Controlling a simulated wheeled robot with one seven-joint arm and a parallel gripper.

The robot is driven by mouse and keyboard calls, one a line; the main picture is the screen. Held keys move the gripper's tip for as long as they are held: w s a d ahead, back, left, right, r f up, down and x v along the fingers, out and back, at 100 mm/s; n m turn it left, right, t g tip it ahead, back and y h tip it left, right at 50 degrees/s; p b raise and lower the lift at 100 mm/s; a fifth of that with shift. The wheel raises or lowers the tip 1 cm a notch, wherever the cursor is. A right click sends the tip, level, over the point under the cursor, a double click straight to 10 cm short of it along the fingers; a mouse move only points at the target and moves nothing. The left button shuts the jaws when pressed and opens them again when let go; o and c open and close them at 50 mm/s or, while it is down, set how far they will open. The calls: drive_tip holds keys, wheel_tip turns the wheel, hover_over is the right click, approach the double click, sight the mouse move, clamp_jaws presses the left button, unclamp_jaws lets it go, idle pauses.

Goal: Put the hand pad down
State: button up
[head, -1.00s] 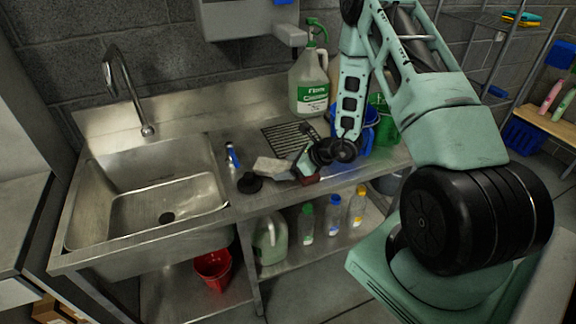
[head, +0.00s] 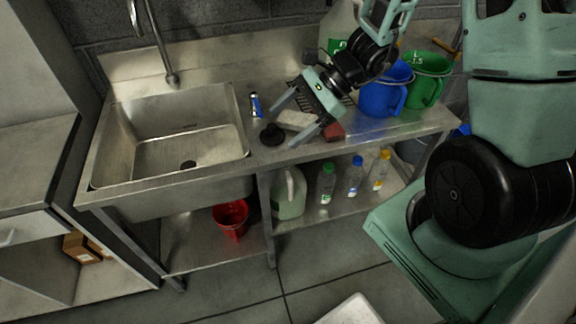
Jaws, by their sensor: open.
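A pale grey-white pad (head: 296,120), which looks like the hand pad, lies flat on the steel counter (head: 245,163) right of the sink. My gripper (head: 282,129) is open, its two fingers spread wide and pointing down-left. In this view the fingers lie on either side of the pad, and nothing is held between them. The gripper seems to be above the pad; the exact gap cannot be told. The gripper body covers part of the counter behind it.
A dark red block (head: 333,131) sits right of the pad, and a black round piece (head: 271,134) left of it. A small blue-and-white bottle (head: 255,105) stands behind. Blue (head: 382,97) and green (head: 428,80) buckets stand at the right. The sink (head: 180,140) is empty.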

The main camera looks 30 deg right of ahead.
drive_tip(key=s+a+r+n+g+h, duration=0.1)
drive_tip(key=s+a+r+n+h, duration=0.2)
drive_tip(key=s+a+n, duration=0.3)
drive_tip(key=s+a+r+n+g+h, duration=0.1)
drive_tip(key=s+a+r+n+h, duration=0.3)
drive_tip(key=s+n, duration=0.7)
drive_tip(key=a+n+h, duration=0.2)
drive_tip(key=a+n, duration=0.1)
drive_tip(key=n, duration=0.6)
drive_tip(key=shift+s+r+g, duration=0.15)
drive_tip(key=shift+s+g, duration=0.2)
drive_tip(key=shift+g, duration=0.05)
drive_tip(key=shift+a, duration=0.1)
